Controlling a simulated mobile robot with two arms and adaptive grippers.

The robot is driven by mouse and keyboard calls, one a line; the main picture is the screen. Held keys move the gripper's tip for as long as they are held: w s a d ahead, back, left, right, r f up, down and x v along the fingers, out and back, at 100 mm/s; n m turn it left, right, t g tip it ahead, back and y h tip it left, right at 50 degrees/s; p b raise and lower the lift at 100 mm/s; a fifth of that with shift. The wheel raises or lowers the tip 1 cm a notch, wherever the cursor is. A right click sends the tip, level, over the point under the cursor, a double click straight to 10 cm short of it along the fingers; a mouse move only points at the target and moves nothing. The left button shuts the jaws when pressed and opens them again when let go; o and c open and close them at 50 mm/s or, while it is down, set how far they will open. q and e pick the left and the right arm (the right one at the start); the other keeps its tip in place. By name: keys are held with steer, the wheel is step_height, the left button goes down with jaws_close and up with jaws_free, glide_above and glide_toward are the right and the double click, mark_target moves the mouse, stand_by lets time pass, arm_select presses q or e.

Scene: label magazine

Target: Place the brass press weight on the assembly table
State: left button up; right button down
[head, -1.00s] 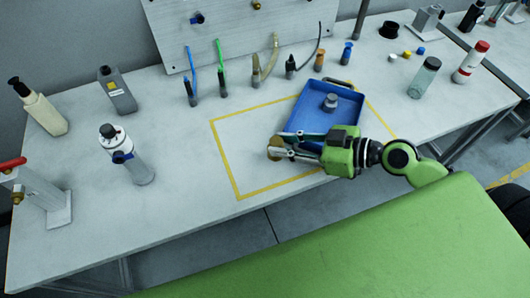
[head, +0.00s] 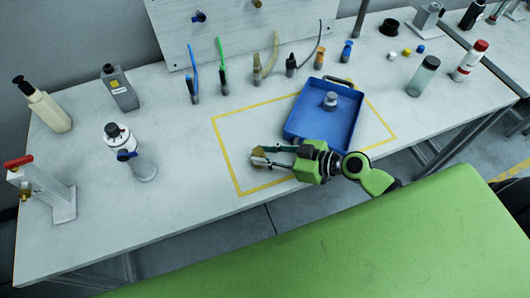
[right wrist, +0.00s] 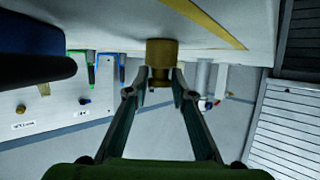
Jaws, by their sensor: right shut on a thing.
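The brass press weight (head: 257,152) is a small brass cylinder, partly hidden by the fingers in the head view. My right gripper (head: 264,156) is shut on it, over the yellow-outlined area of the assembly table (head: 205,235). In the right wrist view the brass weight (right wrist: 161,53) sits between the two fingertips (right wrist: 160,88), close to the table surface. I cannot tell whether it touches the table. My left gripper is not in view.
A blue tray (head: 293,131) holding a grey metal piece (head: 330,101) stands right of the gripper. Bottles and a red-handled stand (head: 62,203) are at the left. Several small tools line the back. The left part of the yellow outline (head: 222,160) is clear.

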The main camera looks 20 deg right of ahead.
steer(key=shift+f, duration=0.1)
steer(key=c, duration=1.8)
jaws_free()
steer(key=shift+o, duration=0.2)
steer(key=shift+d, duration=0.1)
steer(key=b+v, duration=0.3)
steer(key=v, duration=0.7)
steer(key=shift+s+d+b, duration=0.1)
steer(key=shift+s+b, duration=0.1)
steer(key=shift+b, duration=0.15)
steer(key=shift+s+d+r, duration=0.45)
steer(key=shift+r, duration=0.1)
